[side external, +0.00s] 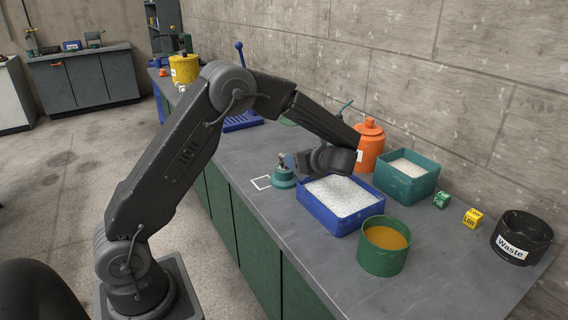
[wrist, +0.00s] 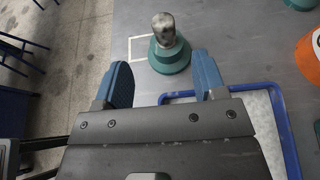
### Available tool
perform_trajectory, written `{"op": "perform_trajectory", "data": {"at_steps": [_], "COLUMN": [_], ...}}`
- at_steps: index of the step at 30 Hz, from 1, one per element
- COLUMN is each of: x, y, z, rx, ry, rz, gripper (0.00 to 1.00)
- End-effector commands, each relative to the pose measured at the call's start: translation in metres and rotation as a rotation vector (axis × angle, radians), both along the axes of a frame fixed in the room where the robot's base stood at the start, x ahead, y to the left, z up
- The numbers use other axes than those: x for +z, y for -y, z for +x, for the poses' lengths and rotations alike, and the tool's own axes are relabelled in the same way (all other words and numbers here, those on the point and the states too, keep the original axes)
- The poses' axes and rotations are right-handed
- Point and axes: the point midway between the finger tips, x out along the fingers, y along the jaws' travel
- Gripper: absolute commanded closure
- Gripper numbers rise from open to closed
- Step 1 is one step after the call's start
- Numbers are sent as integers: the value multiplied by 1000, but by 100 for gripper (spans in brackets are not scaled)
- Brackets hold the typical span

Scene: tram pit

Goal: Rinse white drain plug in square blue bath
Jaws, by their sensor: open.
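The blue bath (side external: 316,217) sits on the bench, filled with white, foamy-looking content; its rim also shows in the wrist view (wrist: 288,140). A teal round stand (wrist: 169,57) with a pale grey, mottled rounded piece (wrist: 163,27) upright on top is ahead of my gripper. I cannot tell for sure whether this piece is the white drain plug. The stand also shows left of the bath in the side view (side external: 283,180).
A green pot (side external: 384,262) of amber content, a teal tub (side external: 405,187) of white content, an orange canister (side external: 369,147) and a black Waste bowl (side external: 522,238) crowd the bench around the bath. A white outlined square (side external: 261,183) lies beside the stand.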

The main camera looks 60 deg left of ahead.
Motion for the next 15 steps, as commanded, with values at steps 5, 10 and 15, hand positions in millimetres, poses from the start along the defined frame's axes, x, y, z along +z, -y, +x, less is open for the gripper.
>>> {"op": "perform_trajectory", "data": {"at_steps": [5, 10, 15], "x": [-14, -24, -29], "y": [-33, -59, -70], "z": [-1, -1, -1], "rx": [5, 4, 2], "ry": [0, 2, 2], "rz": [-2, -2, -3], "gripper": [36, 36, 36]}}
